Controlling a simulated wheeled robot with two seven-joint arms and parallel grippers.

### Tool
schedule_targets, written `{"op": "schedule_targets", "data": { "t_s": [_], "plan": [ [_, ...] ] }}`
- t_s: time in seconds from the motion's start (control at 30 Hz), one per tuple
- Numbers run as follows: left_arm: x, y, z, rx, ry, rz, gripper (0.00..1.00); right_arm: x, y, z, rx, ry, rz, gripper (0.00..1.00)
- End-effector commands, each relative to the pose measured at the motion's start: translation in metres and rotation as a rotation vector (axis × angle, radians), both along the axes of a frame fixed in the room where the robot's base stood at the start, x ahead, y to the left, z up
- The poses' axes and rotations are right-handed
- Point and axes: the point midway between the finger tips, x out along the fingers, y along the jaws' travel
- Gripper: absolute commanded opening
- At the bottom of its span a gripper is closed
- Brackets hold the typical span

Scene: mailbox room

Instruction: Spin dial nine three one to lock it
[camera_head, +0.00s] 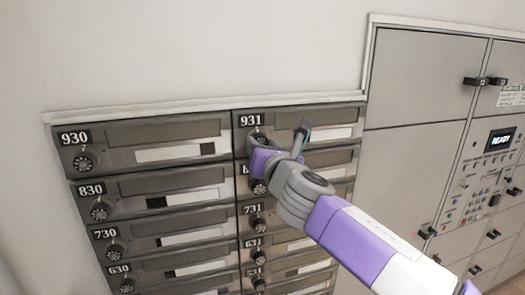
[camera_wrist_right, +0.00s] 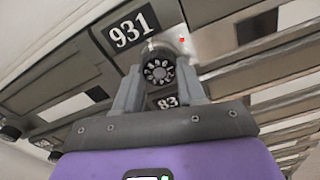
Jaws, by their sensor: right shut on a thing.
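The dial of mailbox nine three one is a round black knob with white numbers. In the wrist view the dial (camera_wrist_right: 158,71) sits just below the 931 label (camera_wrist_right: 128,29), with a finger on either side of it. My right gripper (camera_wrist_right: 160,84) is shut on the dial. In the head view my right gripper (camera_head: 261,147) reaches in from the lower right to the 931 mailbox door (camera_head: 330,116) and covers most of the dial. The door lies flush with its neighbours. My left gripper is not in view.
The dial and label of the mailbox below are partly hidden by my gripper. Mailbox 930 (camera_head: 150,139) is to the left, with several more doors below. Large grey lockers (camera_head: 415,80) and a control panel with a READY display (camera_head: 500,139) stand at the right.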

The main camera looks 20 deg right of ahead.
Motion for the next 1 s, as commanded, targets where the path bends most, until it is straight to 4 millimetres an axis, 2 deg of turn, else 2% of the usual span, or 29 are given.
{"op": "schedule_targets", "data": {
  "t_s": [1.0],
  "plan": [
    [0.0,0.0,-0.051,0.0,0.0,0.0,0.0,0.0,0.001,0.0,0.969,0.03,0.0,0.09]
  ]
}}
